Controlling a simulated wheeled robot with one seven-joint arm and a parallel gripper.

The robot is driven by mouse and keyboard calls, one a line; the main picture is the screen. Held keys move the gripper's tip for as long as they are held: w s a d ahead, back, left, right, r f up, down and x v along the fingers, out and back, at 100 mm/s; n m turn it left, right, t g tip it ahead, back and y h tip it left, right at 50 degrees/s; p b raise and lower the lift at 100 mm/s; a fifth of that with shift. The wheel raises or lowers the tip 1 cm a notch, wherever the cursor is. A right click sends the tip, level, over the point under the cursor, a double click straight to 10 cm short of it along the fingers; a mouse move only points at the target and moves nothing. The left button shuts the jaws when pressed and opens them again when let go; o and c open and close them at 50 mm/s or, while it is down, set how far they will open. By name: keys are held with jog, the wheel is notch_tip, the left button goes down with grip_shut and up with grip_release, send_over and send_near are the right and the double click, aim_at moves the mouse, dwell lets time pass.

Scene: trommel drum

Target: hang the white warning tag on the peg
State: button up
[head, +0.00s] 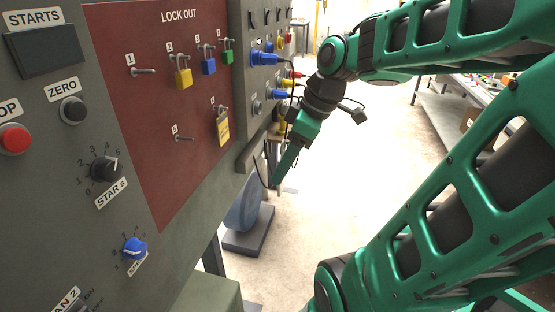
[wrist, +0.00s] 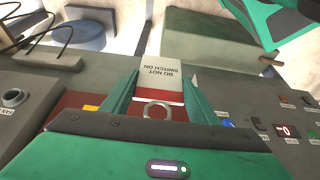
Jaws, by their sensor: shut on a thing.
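The white warning tag (wrist: 161,72), printed DO NOT SWITCH ON, is between the fingers of my gripper (wrist: 160,82) in the wrist view. A grey ring (wrist: 157,109) shows between the fingers below it. In the head view my gripper (head: 283,168) hangs pointing down, right of the panel's edge and apart from the lock-out board; I cannot make out the tag there. The dark red LOCK OUT board (head: 125,110) has bare pegs at number 1 (head: 144,71) and number 5 (head: 184,138). Which peg is meant is not shown.
Yellow (head: 184,78), blue (head: 208,65) and green (head: 227,57) padlocks hang on the board's upper pegs. A yellow tag (head: 222,130) hangs at the lower right. Blue plugs (head: 264,58) and cables stick out beside the board. Open floor lies right of the panel.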

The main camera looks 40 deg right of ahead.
jog(key=shift+s+d, duration=0.55)
jog(key=shift+s, duration=0.2)
jog(key=shift+s+d, duration=0.55)
jog(key=shift+s, duration=0.2)
dwell(0.3)
